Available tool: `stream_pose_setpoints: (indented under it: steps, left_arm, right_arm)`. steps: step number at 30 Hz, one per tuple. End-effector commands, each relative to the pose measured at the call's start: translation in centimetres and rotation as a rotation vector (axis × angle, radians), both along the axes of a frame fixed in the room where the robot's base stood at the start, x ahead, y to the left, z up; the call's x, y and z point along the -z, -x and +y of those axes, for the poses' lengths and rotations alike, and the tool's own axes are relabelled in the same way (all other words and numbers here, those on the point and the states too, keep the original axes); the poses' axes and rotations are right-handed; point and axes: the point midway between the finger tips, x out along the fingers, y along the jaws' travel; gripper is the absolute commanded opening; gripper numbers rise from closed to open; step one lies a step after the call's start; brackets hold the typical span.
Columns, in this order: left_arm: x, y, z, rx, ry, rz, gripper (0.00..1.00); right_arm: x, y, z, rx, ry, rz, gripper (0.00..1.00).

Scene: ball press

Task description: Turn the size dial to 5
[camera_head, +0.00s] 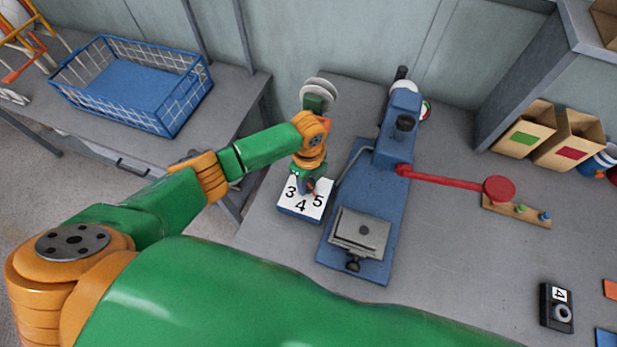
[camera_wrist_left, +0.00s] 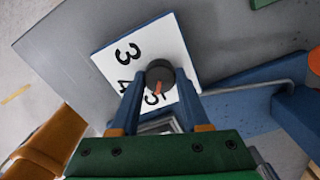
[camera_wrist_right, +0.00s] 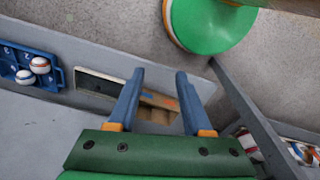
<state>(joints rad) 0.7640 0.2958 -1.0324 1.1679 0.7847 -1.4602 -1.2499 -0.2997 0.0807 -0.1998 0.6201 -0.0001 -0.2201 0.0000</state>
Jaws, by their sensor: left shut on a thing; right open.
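The size dial has a white plate (camera_head: 302,207) marked 3, 4 and 5 on a blue base, left of the press. Its round dark knob (camera_wrist_left: 160,73) carries an orange pointer, which in the left wrist view points toward the 5. My left gripper (camera_head: 309,183) is over the plate, its fingers on both sides of the knob and shut on it. The fingers hide part of the plate in the left wrist view. My right gripper (camera_wrist_right: 160,74) is open with nothing between its fingers, and does not show in the head view.
The blue press (camera_head: 365,195) with its red lever (camera_head: 445,180) stands right of the dial. A small black device (camera_head: 557,308) showing a 4 lies at the front right. A blue wire basket (camera_head: 135,85) is on the left table. Cardboard boxes (camera_head: 567,140) stand at the right.

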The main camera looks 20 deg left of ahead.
Motion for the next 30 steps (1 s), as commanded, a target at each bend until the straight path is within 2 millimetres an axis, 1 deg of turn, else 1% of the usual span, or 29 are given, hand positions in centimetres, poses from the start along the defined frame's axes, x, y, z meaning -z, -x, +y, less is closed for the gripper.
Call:
stream_pose_setpoints:
  steps: [1,9,23,24,26,27,30]
  left_arm:
    - [-0.20,-0.07,0.05,-0.019,-0.001,-0.003,0.00]
    - [-0.09,-0.08,0.09,-0.089,-0.002,-0.002,0.00]
    - [-0.05,-0.10,0.08,-0.102,-0.002,-0.003,0.00]
    - [-0.05,-0.10,0.08,-0.102,-0.001,-0.003,0.48]
    - [-0.05,-0.09,0.07,-0.102,-0.001,-0.003,0.65]
    - [-0.05,-0.08,0.07,-0.102,-0.001,-0.003,0.75]
    - [-0.03,-0.06,0.05,-0.101,-0.002,-0.002,0.76]
  right_arm:
    - [-0.29,0.01,0.01,0.000,0.000,0.000,0.50]
    - [-0.61,0.02,0.06,0.000,-0.001,0.000,0.50]
    - [-0.63,0.03,0.11,0.000,-0.002,0.000,0.50]
    - [-0.63,0.03,0.11,0.000,-0.002,0.000,0.50]
    - [-0.63,0.03,0.11,0.000,-0.002,0.000,0.50]
    - [-0.62,0.03,0.11,0.000,-0.002,0.000,0.50]
    - [-0.62,0.03,0.11,0.000,-0.002,0.000,0.50]
